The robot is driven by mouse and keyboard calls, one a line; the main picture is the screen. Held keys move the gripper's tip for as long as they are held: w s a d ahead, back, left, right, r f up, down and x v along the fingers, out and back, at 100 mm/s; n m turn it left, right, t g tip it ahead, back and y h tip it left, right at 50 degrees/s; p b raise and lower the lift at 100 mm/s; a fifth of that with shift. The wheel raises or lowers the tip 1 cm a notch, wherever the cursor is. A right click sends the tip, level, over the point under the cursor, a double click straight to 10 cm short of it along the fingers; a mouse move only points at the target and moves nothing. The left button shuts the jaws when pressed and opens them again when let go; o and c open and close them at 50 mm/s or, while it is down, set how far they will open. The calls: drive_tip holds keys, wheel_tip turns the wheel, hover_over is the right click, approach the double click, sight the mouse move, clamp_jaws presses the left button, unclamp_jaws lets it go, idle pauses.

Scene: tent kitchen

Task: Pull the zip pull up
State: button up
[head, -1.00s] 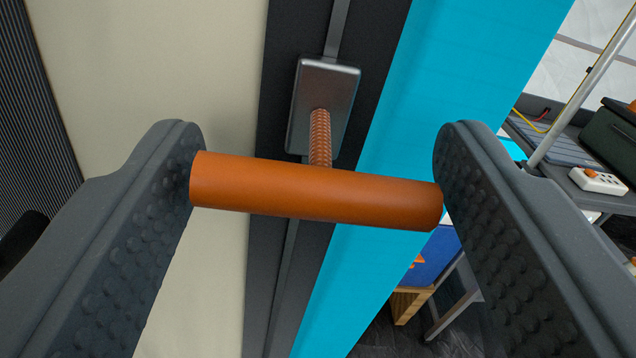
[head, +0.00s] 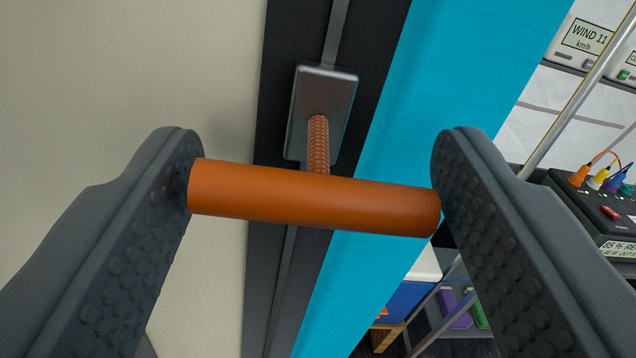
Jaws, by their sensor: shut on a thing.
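The zip pull is an orange crossbar (head: 300,196) joined by a ribbed orange stem (head: 318,142) to a grey metal slider (head: 322,95). The slider sits on a dark zip strip (head: 375,70) with a grey zip line above and below it. My gripper (head: 315,195) is shut on the crossbar, with one padded finger at each end. The crossbar lies across the picture, its right end slightly lower. The zip line right behind the slider and crossbar is hidden.
A cream panel (head: 120,70) lies left of the zip and a bright blue panel (head: 440,80) right of it. Further right are a metal pole (head: 575,95), a black box with coloured plugs (head: 590,205) and a wind display (head: 588,36).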

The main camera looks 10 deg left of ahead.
drive_tip(key=shift+r, duration=0.55)
drive_tip(key=o, duration=1.4)
drive_tip(key=shift+c, duration=0.2)
drive_tip(key=shift+s+d, duration=0.1)
drive_tip(key=shift+s, duration=0.1)
drive_tip(key=b+v, duration=0.1)
drive_tip(key=v, duration=1.2)
drive_tip(key=shift+s, duration=0.15)
